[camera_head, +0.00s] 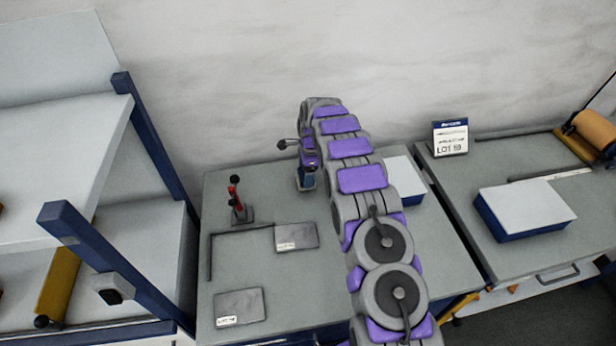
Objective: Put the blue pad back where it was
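My gripper (308,163) hangs at the end of my purple and grey arm over the back middle of the grey bench (228,187). The finger gap is not clear. A blue block with a white top (406,174) sits at the bench's back right, partly hidden by my arm. A similar larger block (524,208) lies on the right bench.
A red and black toggle clamp (238,203) stands at the bench's left. Two grey plates with labels (297,236) (239,307) lie in front. A LOT sign (450,138) and copper roll (596,130) are at right. A shelf with blue posts (118,270) borders the left.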

